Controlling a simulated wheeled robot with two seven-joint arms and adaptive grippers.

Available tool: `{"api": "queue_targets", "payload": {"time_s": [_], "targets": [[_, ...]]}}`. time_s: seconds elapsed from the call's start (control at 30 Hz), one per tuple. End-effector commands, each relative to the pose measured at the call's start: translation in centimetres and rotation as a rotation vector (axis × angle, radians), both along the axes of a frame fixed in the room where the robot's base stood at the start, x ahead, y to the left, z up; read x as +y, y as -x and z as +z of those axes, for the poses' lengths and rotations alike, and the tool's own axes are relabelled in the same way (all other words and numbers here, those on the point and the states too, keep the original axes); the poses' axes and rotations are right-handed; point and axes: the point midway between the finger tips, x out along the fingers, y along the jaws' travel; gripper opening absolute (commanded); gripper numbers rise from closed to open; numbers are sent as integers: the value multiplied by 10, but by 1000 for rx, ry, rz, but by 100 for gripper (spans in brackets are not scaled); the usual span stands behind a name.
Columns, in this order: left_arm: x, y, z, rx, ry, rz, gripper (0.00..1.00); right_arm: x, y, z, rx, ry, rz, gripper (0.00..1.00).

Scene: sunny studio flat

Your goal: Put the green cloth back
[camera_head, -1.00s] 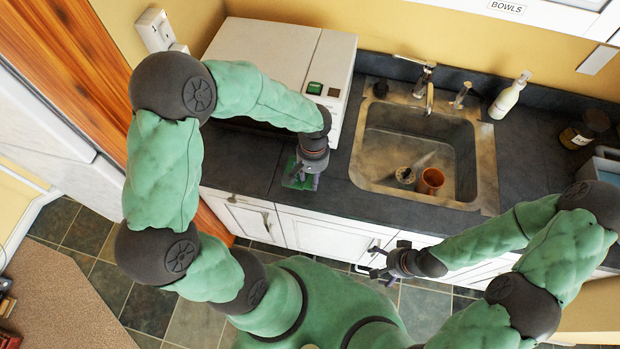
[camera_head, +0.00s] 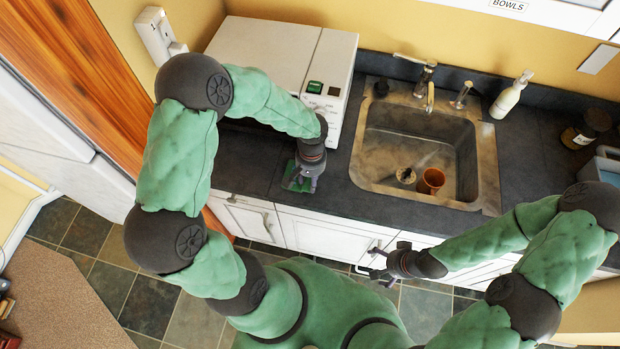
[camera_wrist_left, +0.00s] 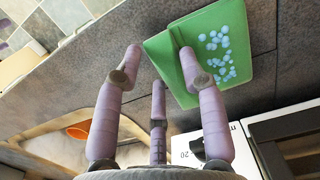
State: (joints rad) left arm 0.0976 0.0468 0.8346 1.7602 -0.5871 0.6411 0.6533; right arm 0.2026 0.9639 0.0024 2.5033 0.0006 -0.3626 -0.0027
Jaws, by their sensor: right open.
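The green cloth (camera_head: 289,182) lies on the dark counter near its front edge, below my left gripper (camera_head: 303,182). In the left wrist view the cloth (camera_wrist_left: 233,78) looks flat, with pale spots and a fold line near its left part. The left gripper (camera_wrist_left: 160,62) has its fingers spread apart there. One finger overlaps the cloth in the picture; I cannot tell whether it touches. My right gripper (camera_head: 376,263) is open and empty, low in front of the cabinet doors, far from the cloth.
A sink (camera_head: 361,160) holding an orange cup (camera_head: 431,181) is right of the cloth. A white appliance (camera_head: 270,50) stands behind my left forearm. A soap bottle (camera_head: 509,97) and a jar (camera_head: 581,134) stand further right. Bare counter (camera_head: 325,187) lies between the cloth and sink.

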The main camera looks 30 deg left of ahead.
Motion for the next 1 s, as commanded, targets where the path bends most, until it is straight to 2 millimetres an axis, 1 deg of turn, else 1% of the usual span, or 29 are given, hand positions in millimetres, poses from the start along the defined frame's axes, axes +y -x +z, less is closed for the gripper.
{"api": "queue_targets", "payload": {"time_s": [0.03, 0.07, 0.37, 0.5, 0.57, 0.67, 0.8, 1.0], "targets": [[0, 0, 0, 1, 0, 0, 58, 0, 0, 0, 0, 0, 0, 100], [0, 0, 0, 1, 0, 0, 62, 0, 0, 0, 0, 0, 0, 100], [0, 0, 0, 1, 0, 0, 62, 0, 0, 1, 0, 0, 0, 100], [0, 0, 5, 1, 0, 0, 62, 0, 0, 6, 0, 0, 0, 100], [0, -2, 12, -3, -1, 1, 62, 0, 0, 6, 0, 0, 0, 100], [0, -3, 30, -4, -1, 0, 62, 0, 0, 8, 0, 0, 0, 100], [1, -6, 59, -5, 0, 1, 62, 0, 0, 11, 0, 0, 0, 100], [2, -9, 96, -4, 0, 0, 62, 0, 0, 14, 0, 0, 0, 100]]}}
